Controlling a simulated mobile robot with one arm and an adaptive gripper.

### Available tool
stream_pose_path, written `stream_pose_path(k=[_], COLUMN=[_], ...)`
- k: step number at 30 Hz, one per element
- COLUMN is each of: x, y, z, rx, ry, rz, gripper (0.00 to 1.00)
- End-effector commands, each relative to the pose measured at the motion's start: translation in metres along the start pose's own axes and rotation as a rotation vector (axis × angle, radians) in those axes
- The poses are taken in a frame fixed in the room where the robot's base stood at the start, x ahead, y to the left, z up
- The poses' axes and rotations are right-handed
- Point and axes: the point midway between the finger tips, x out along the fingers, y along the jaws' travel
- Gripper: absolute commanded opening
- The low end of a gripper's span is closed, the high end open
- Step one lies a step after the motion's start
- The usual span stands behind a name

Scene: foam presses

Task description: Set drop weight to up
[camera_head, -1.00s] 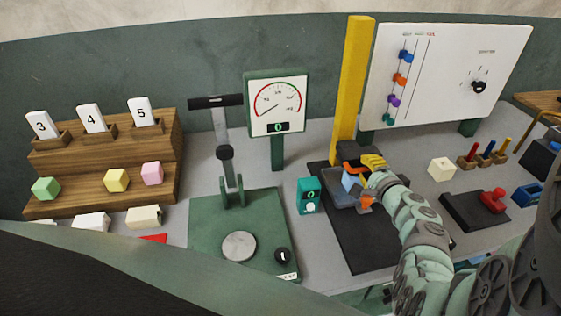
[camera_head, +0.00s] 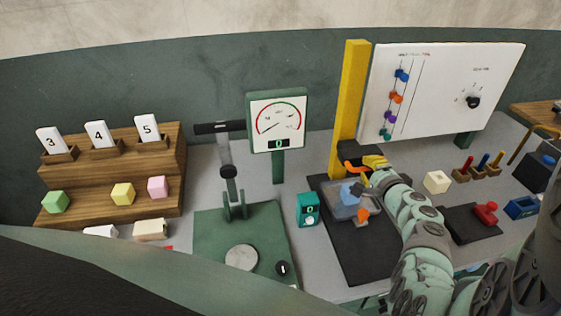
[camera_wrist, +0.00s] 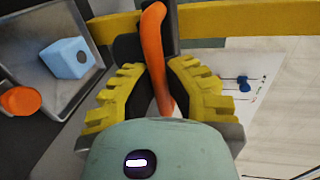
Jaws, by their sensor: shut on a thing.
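The drop weight (camera_head: 352,151) is a dark block on the upright yellow post (camera_head: 351,105), a little above the tray below it. Its orange handle (camera_wrist: 154,55) runs between my fingers in the wrist view. My gripper (camera_head: 366,165), with yellow ridged fingers, is shut on this handle; its fingers (camera_wrist: 158,85) flank it closely. The weight's body is partly hidden by my gripper.
A white board (camera_head: 440,90) with coloured sliders and a knob stands right of the post. A teal counter box (camera_head: 308,209) and a green press (camera_head: 228,178) with a dial stand to the left. A red-handled device (camera_head: 486,213) is to the right.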

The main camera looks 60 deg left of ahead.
Motion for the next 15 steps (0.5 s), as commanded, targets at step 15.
stream_pose_path(k=[15], x=[-0.031], y=[-0.14], z=[-0.003], rx=[0.001], ry=[0.007], rz=[-0.005], gripper=[0.0])
